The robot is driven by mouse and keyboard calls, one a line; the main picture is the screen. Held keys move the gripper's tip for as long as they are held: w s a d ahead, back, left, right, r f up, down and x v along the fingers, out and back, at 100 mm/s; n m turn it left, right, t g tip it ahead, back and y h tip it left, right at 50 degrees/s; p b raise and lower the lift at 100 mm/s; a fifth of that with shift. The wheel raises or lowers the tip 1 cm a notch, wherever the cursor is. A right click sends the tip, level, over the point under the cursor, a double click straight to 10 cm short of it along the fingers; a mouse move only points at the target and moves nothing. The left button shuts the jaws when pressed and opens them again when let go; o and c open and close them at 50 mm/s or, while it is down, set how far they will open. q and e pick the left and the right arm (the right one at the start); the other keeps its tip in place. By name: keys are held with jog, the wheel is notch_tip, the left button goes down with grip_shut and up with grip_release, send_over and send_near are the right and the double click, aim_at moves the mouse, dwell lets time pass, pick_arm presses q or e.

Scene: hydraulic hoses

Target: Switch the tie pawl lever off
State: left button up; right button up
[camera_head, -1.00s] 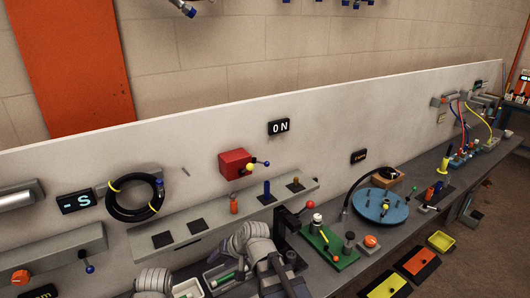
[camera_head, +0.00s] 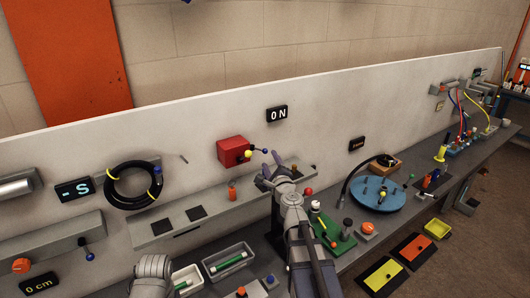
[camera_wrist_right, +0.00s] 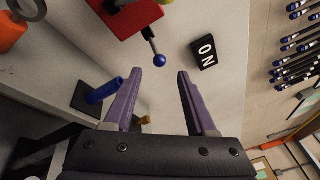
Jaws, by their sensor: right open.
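A lever with a blue ball knob (camera_head: 264,151) sticks out from the right side of the red box (camera_head: 233,150) on the white panel. No label names it the tie pawl lever, but a black sign reading "ON" (camera_head: 277,114) hangs above it. My right gripper (camera_head: 269,166) is open and empty, just below the blue knob in the head view. In the right wrist view, the blue knob (camera_wrist_right: 159,60) lies ahead of and between the purple fingertips (camera_wrist_right: 160,78), seemingly not touching them. My left gripper is not in view.
A blue peg (camera_wrist_right: 103,90) stands on the grey shelf beside the right gripper. Below are a green board (camera_head: 333,233), a blue disc (camera_head: 378,196) and a tray with a green part (camera_head: 229,262). A coiled black hose (camera_head: 110,197) hangs at the left.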

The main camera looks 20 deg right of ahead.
aim_at(266, 153)
jog(key=w, duration=0.2)
jog(key=w+d, duration=0.1)
jog(key=w, duration=0.4)
jog(key=shift+w+d, duration=0.2)
jog(key=shift+w, duration=0.1)
jog(key=shift+c, duration=0.4)
grip_shut()
